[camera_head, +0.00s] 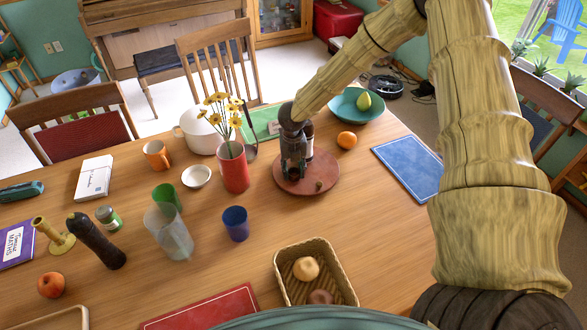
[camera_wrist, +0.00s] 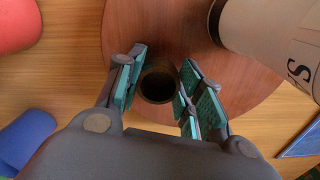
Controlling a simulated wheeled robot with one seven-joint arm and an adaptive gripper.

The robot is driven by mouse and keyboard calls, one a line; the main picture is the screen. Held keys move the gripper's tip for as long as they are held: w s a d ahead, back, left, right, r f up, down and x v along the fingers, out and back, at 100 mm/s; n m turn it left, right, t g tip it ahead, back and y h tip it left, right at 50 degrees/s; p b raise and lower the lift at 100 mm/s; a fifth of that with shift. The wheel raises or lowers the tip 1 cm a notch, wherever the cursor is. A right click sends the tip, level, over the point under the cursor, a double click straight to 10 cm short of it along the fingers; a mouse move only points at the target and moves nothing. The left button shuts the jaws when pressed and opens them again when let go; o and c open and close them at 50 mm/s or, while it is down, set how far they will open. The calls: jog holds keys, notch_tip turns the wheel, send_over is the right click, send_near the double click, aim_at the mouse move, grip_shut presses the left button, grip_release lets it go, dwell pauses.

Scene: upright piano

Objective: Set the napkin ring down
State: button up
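The napkin ring (camera_wrist: 158,84) shows in the wrist view as a dark, round, hollow piece between the two finger pads, over the round reddish-brown board. My gripper (camera_wrist: 160,88) has a finger on each side of it. The ring looks close to both pads, but I cannot tell whether both press on it. In the head view my gripper (camera_head: 293,174) points down, low over the round board (camera_head: 286,188). There the ring is mostly hidden by the fingers, so I cannot tell whether it touches the board.
A pale lettered canister (camera_wrist: 270,40) stands close by on the upper right. A red vase with flowers (camera_head: 233,170) is left of the board, with a blue cup (camera_head: 236,224) to its lower left. A wicker basket (camera_head: 283,275) is in front; an orange (camera_head: 346,140) lies behind right.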

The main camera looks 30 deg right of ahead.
jog(key=o, duration=0.3)
jog(key=shift+r, duration=0.1)
notch_tip(320, 180, up, 12)
jog(key=shift+r+b, duration=0.1)
jog(key=shift+b, duration=0.95)
